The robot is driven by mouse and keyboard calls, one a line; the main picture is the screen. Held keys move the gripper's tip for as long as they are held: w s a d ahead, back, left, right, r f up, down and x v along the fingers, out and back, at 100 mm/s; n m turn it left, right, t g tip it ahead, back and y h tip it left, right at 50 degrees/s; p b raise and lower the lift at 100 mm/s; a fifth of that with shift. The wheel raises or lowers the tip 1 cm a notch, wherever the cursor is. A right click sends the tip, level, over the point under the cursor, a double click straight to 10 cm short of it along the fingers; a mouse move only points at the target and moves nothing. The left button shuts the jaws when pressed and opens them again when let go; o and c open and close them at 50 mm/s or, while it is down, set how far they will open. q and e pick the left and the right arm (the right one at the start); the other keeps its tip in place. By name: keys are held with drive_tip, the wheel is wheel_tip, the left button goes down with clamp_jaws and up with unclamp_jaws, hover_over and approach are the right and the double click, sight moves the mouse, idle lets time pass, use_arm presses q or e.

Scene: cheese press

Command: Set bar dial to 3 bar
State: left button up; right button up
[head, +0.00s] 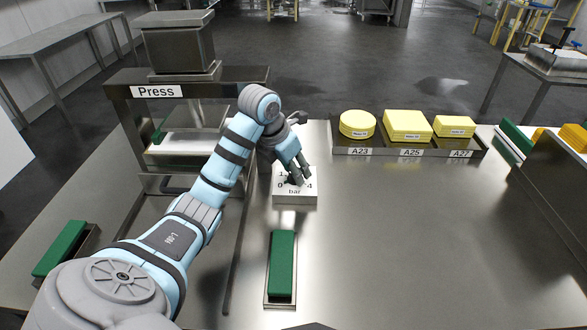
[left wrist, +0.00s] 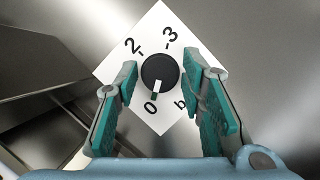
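The bar dial is a pale box (head: 295,197) on the table below the press, marked "bar". In the left wrist view its white face (left wrist: 150,30) carries a round black knob (left wrist: 160,72) with a white pointer. The pointer is at the 0 mark; 2 and 3 show on the far side, and 1 and 4 are hidden by the fingers. My left gripper (head: 296,178) is over the dial. In the left wrist view its teal-padded fingers (left wrist: 160,64) are open on either side of the knob, with gaps visible. My right gripper is not in view.
The press (head: 180,50) stands left of the dial. A tray with yellow cheeses (head: 407,124) labelled A23, A25 and A27 is at the back right. A green block (head: 282,265) lies in front of the dial. The right middle of the table is clear.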

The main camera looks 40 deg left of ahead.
use_arm(q)
clamp_jaws()
drive_tip(key=shift+r+m+h+p, duration=0.15)
drive_tip(key=shift+m+h+p, duration=0.15)
drive_tip(key=shift+m+p, duration=0.5)
drive_tip(key=m+h+p, duration=0.1)
drive_tip(key=m, duration=0.1)
drive_tip(key=shift+a+m+g, duration=0.1)
drive_tip(key=shift+m+g, duration=0.2)
drive_tip(key=shift+w+m+h+p, duration=0.1)
drive_tip(key=shift+m+h+p, duration=0.3)
drive_tip(key=shift+m, duration=0.8)
drive_tip(key=shift+a+m+g+h, duration=0.1)
drive_tip(key=shift+m+g+h, duration=0.3)
drive_tip(key=shift+m, duration=0.8)
